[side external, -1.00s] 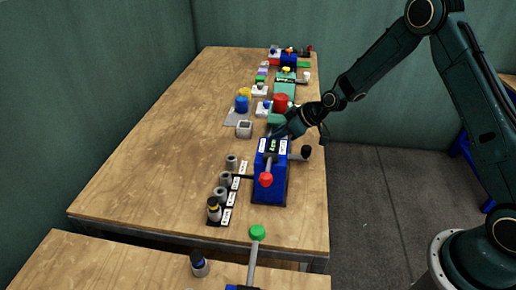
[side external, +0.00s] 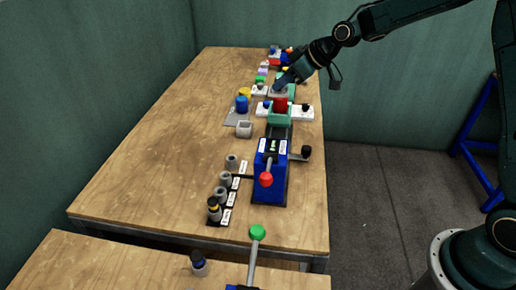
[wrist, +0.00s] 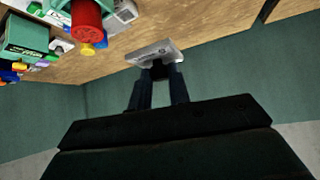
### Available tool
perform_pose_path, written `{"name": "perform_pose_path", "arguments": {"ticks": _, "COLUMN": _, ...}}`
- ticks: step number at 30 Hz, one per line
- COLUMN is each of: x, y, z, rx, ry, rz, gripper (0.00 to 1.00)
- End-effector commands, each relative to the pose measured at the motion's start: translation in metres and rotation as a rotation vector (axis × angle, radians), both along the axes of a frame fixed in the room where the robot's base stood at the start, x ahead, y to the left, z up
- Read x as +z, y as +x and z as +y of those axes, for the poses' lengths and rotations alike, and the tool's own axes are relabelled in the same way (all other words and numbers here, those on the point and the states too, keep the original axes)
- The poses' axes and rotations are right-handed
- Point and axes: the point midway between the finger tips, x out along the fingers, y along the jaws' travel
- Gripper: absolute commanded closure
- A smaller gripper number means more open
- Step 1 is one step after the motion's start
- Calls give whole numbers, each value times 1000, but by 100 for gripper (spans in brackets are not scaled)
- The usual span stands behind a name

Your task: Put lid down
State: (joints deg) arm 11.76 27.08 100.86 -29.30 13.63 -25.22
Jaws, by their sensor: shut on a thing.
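The lid (wrist: 152,52) is a flat light-grey plate in the wrist view. My gripper (wrist: 160,72) is shut on its near edge, and the plate juts out beyond the fingertips. In the side view my gripper (side external: 281,85) is over the far part of the table, just behind a red cylinder (side external: 281,104) on green equipment. A pale grey plate, seemingly the lid, shows under the fingers there. I cannot tell in that view whether it touches anything below.
A blue press (side external: 270,165) with a red-knobbed lever stands nearer. A grey square cup (side external: 244,129) and blue cylinder (side external: 242,105) are left of the red cylinder. Grey cylinders (side external: 225,179) stand at front left. The wooden table's (side external: 165,140) left side is clear.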

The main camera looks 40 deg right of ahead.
Motion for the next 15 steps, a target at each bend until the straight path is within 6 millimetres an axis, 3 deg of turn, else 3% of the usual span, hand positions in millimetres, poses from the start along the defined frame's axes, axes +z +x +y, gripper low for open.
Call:
{"name": "perform_pose_path", "arguments": {"ticks": 6, "x": 19, "y": 0, "z": 0, "rx": 0, "ry": 0, "rz": -2, "gripper": 100}}
{"name": "perform_pose_path", "arguments": {"ticks": 15, "x": 21, "y": 0, "z": 0, "rx": 0, "ry": 0, "rz": 0, "gripper": 100}}
